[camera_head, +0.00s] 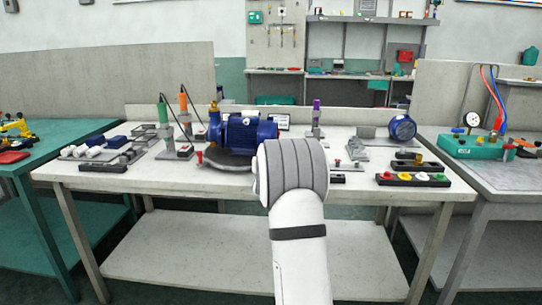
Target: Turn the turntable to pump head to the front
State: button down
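The turntable (232,164) is a dark grey disc on the middle workbench, left of centre. My arm hides its right part. A pump with a blue motor (250,132) stands on it. Its brass-coloured pump head (214,114) is at the left end, so it points left in the picture. A small red-topped part (199,157) stands at the turntable's left front edge. My arm reaches up from the bottom, right of the turntable. My gripper is not visible; it may be hidden behind the arm's grey end.
Tools with orange (183,102) and green (162,112) bodies stand left of the pump. A small screen (279,121) is behind it. A rack of coloured knobs (413,179) lies at the front right. A second blue motor (402,128) is at the back right.

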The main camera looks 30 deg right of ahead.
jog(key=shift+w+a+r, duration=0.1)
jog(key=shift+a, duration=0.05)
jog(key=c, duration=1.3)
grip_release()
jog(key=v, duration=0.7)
jog(key=shift+p, duration=0.4)
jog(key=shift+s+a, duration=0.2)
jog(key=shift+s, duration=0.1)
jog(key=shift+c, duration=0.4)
